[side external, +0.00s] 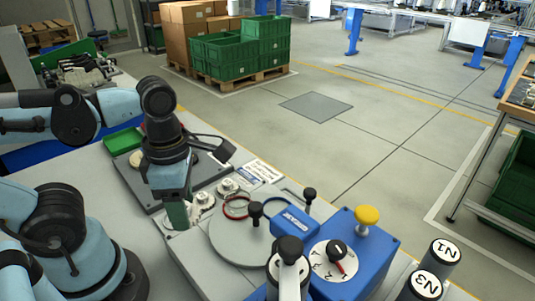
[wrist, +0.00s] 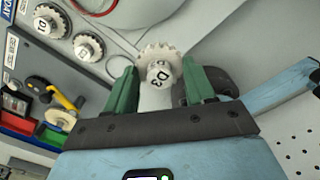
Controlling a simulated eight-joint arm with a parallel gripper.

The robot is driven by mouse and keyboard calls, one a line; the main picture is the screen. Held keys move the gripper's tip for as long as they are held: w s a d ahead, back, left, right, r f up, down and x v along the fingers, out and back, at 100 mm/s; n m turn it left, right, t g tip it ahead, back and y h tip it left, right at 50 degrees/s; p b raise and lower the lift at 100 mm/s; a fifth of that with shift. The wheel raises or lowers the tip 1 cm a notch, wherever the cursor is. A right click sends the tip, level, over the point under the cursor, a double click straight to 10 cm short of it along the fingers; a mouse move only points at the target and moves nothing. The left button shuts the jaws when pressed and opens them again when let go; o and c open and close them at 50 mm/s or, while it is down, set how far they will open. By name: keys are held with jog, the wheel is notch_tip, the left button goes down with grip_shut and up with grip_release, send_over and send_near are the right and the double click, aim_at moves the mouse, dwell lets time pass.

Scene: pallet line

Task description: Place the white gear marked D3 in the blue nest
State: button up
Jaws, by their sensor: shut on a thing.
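The white gear marked D3 (wrist: 158,66) sits between the green fingers of my gripper (wrist: 163,88) in the wrist view, its label facing the camera. My gripper is shut on it. In the side view my gripper (side external: 180,214) points down beside the round grey plate (side external: 222,238); the held gear is not clear there. A red ring (side external: 236,208) lies on the plate's far edge, with a darker ring beside it.
Black-knobbed posts (side external: 256,212), a blue block (side external: 295,222) and a blue dial box (side external: 350,235) with a yellow button stand right of my gripper. A green bin (side external: 123,140) is behind.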

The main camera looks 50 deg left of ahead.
jog(key=shift+w+d+r, duration=0.15)
jog(key=shift+d+r, duration=0.2)
jog(key=w+d+r, duration=0.2)
jog(key=w+r, duration=0.2)
jog(key=w, duration=0.3)
jog(key=m, duration=0.2)
send_near(277, 210)
jog(key=shift+f, duration=3)
jog(key=shift+f, duration=0.25)
